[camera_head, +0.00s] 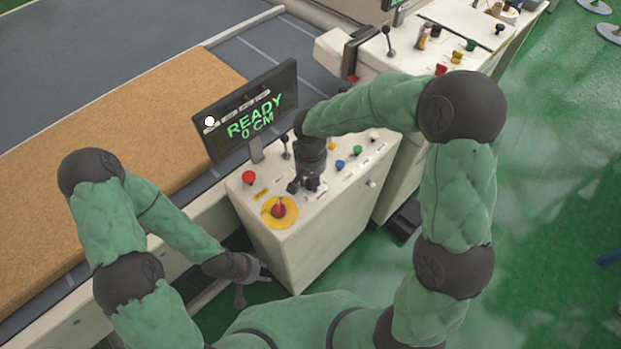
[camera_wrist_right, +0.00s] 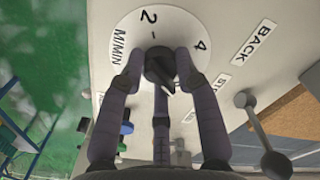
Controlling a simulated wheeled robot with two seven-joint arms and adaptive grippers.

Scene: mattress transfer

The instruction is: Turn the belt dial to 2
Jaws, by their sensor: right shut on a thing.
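The belt dial (camera_wrist_right: 158,66) is a black knob on a white round plate (camera_wrist_right: 127,45) marked 2, 4 and M/MIN in the right wrist view. A short dark mark lies between the knob and the 2; I cannot tell for sure which number the knob points to. My right gripper (camera_wrist_right: 159,72) has its fingers around the knob, shut on it. In the head view my right gripper (camera_head: 308,186) is at the top of the white control box, hiding the dial. My left gripper (camera_head: 262,270) hangs low beside the box, away from the dial; its finger opening is unclear.
The control box (camera_head: 318,245) carries a red button (camera_head: 249,177), a red knob on a yellow disc (camera_head: 279,208), levers, and blue and green buttons. A screen (camera_head: 250,110) reads READY 0 CM. A tan mattress (camera_head: 100,140) lies at left. A second console (camera_head: 430,55) stands behind.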

